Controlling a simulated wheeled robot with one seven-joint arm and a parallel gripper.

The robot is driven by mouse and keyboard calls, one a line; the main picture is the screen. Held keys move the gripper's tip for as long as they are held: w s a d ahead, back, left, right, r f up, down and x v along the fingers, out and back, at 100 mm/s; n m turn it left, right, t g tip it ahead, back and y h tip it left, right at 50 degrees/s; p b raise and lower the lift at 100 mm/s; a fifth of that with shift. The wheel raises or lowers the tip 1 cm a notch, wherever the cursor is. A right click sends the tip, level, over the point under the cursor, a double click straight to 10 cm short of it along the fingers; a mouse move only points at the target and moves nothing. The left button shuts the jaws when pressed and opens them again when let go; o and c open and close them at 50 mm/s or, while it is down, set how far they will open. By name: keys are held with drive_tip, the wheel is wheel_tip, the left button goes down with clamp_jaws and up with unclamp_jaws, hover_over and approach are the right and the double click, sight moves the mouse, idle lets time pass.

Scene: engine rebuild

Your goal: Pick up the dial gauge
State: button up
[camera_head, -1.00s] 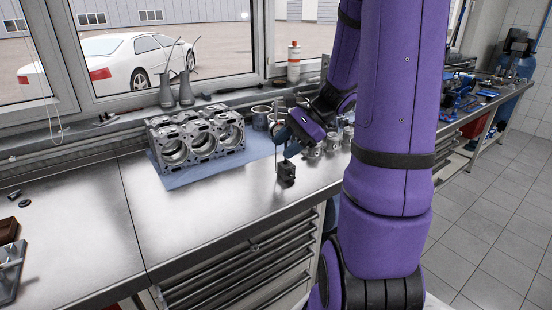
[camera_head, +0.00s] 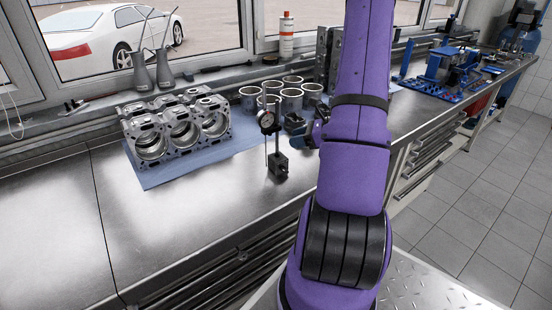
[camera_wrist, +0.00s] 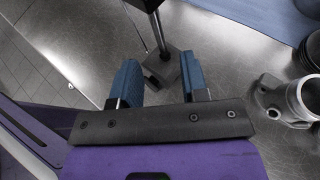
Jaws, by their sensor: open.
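The dial gauge (camera_head: 267,120) has a round face and stands upright on a small dark block base (camera_head: 278,166) on the metal workbench. In the wrist view its post (camera_wrist: 158,32) and base (camera_wrist: 163,70) show just beyond my gripper, roughly in line with the gap between the fingers. My gripper (camera_wrist: 162,82) is open, with two blue finger pads apart and nothing visible between them. In the head view my gripper (camera_head: 308,135) is partly hidden by my purple arm, just right of the gauge. The gauge's dial face is out of the wrist view.
An engine block (camera_head: 178,130) sits on a blue mat (camera_head: 160,178) left of the gauge. Several metal cylinders (camera_head: 291,100) stand behind it. In the wrist view a metal part (camera_wrist: 292,98) lies right of my gripper. The bench front left (camera_head: 160,230) is clear.

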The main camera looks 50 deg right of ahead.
sight(277, 156)
drive_tip(key=shift+x, duration=3.65)
clamp_jaws()
